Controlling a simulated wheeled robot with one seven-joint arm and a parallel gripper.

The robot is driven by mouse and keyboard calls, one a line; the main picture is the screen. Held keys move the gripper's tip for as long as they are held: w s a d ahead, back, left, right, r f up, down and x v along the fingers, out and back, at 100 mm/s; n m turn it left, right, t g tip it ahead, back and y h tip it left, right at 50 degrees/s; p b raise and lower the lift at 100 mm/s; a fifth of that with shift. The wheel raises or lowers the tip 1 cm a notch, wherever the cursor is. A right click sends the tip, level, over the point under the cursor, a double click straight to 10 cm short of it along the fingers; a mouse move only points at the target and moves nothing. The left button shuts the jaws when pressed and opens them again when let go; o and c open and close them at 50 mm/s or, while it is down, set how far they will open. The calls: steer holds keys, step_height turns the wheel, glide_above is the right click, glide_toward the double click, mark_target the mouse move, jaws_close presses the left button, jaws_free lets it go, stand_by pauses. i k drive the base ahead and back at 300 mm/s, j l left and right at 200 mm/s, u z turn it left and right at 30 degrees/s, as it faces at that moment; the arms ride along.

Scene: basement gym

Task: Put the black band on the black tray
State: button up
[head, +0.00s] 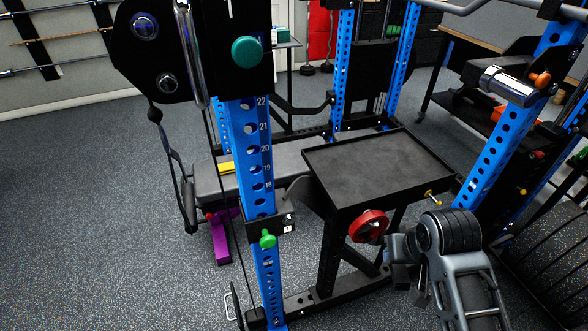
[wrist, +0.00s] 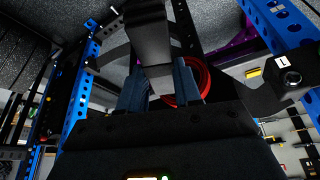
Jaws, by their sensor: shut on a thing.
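The black tray (head: 380,160) is a flat, low-rimmed top on a black stand, and no loose thing shows on it. My gripper (head: 396,256) is low at the right of the head view, below the tray's front edge and right of the stand's post. In the wrist view my gripper (wrist: 160,88) has its two blue-grey fingers on either side of a black, strap-like piece (wrist: 150,45), which appears to be the black band. It is shut on that piece. The band cannot be made out clearly in the head view; my wrist and arm cover that area.
A red ring (head: 368,226) sits at the stand's post, close left of my gripper. A blue rack upright (head: 256,160) stands left of the tray and another (head: 490,150) to its right. A padded bench (head: 215,178) lies behind. Open floor (head: 100,220) is at left.

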mark_target(352, 170)
steer(key=u, duration=1.85)
steer(key=k+l+u, duration=0.1)
steer(key=l, duration=0.35)
steer(key=k+l+u, duration=0.15)
steer(key=l, duration=0.25)
steer(key=k+l+u, duration=0.1)
steer(key=k+l, duration=0.15)
steer(key=l, duration=0.15)
steer(key=k+l+u, duration=0.15)
steer(key=l, duration=0.25)
